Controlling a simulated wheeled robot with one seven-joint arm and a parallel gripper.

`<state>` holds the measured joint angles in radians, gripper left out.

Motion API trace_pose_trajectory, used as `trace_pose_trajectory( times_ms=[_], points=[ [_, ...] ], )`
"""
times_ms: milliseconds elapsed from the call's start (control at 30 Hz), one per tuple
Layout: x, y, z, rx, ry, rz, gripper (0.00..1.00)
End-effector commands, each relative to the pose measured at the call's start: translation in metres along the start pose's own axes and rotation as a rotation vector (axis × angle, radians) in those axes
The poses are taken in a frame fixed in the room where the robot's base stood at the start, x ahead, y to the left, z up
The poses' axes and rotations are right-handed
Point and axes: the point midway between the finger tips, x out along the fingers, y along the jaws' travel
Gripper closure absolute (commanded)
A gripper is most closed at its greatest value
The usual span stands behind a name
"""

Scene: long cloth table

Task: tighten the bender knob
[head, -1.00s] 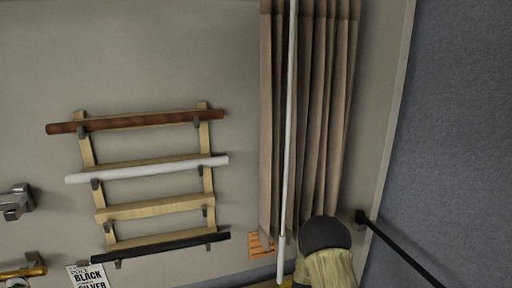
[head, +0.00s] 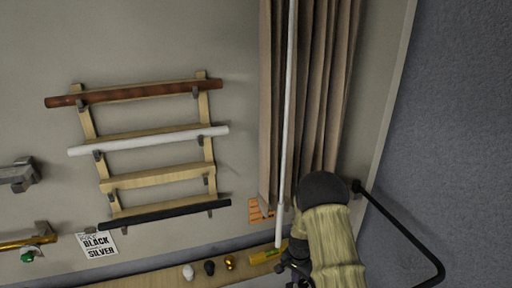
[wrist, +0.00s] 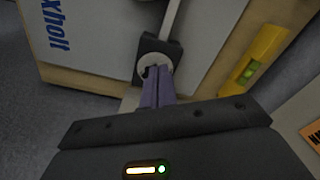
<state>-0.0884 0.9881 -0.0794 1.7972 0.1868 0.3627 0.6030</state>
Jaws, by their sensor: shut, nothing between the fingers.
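In the wrist view, a round pale knob-like piece (wrist: 155,67) sits on a dark block (wrist: 154,46) at the end of a light rod (wrist: 172,18). I take it for the bender knob, though no label shows. My gripper (wrist: 157,76) is shut, with its purple-grey fingers together at the knob's lower edge. They overlap it in this view; I cannot tell whether they touch. Nothing shows between them. In the head view, my dark gripper (head: 294,270) is at the bottom centre, beside my arm, and the knob cannot be made out.
A yellow level (wrist: 255,60) lies right of the knob. A lettered panel (wrist: 95,40) is on the left. In the head view, white (head: 188,272), black (head: 209,267) and gold (head: 230,263) pieces stand on the table. A rack of poles (head: 150,138) and a curtain (head: 320,90) are behind.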

Motion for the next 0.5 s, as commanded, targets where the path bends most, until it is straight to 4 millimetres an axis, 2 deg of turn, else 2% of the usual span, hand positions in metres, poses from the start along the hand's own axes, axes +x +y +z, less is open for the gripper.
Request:
trace_pose_trajectory(
  times_ms=[33, 133, 500],
  points=[
    [-0.0084, -0.0001, 0.0000, 0.000, 0.001, 0.000, 1.00],
    [-0.0154, 0.0001, 0.0002, 0.000, 0.000, 0.000, 1.00],
    [-0.0163, 0.0003, 0.0005, -0.001, 0.000, 0.000, 1.00]
  ],
)
